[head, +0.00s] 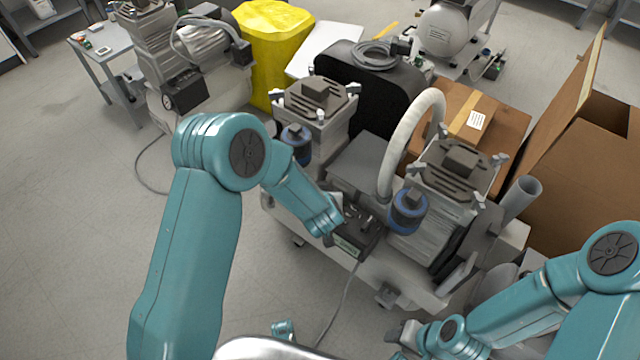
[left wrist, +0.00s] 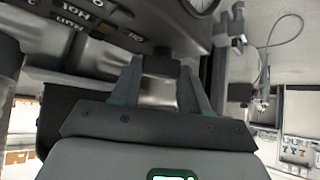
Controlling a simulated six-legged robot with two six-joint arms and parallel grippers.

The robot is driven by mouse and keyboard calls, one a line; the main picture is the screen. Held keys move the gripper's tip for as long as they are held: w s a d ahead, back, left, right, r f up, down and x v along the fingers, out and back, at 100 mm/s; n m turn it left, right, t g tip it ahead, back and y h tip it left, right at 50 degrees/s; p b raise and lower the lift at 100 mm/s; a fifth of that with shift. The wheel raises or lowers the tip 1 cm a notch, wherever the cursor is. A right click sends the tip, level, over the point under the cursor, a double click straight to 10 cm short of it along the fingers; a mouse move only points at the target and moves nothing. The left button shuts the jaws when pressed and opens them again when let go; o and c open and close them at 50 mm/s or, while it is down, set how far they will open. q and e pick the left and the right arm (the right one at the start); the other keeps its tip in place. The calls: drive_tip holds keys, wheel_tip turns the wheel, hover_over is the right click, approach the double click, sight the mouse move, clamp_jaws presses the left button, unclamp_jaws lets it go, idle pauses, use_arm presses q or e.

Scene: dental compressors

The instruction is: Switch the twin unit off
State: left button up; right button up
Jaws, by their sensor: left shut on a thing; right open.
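The twin unit (head: 395,265) stands in the middle of the head view, with two grey ribbed pump heads, blue filters and a white curved hose. Its dark switch box (head: 350,246) with a pale green label is on the near side. My left gripper (head: 352,218) is at this box, partly hidden by its own wrist. In the left wrist view my left gripper (left wrist: 160,70) is shut on a dark switch knob (left wrist: 160,62) on a panel with upside-down lettering. The knob's exact setting cannot be read. My right gripper (head: 402,336) is open and empty, near the unit's front right corner.
Another compressor (head: 195,75) stands at the back left by a small table (head: 105,55). A cable (head: 345,300) hangs in front.

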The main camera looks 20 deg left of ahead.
use_arm(q)
drive_tip(key=n+y+p, duration=0.1)
drive_tip(key=n+g+y+p, duration=0.1)
drive_tip(key=n+p, duration=0.1)
drive_tip(key=shift+w+d+r+n, duration=0.1)
drive_tip(key=shift+d+r+n, duration=0.1)
drive_tip(key=shift+n, duration=0.1)
drive_tip(key=shift+w+f+n+g+y+p, duration=0.15)
drive_tip(key=shift+n+g+y+p, duration=1.05)
drive_tip(key=shift+n, duration=0.6)
drive_tip(key=o, duration=1.1)
drive_tip(key=shift+c, duration=0.2)
drive_tip(key=shift+d, duration=0.1)
wheel_tip(320, 180, up, 20)
drive_tip(key=p, duration=0.4)
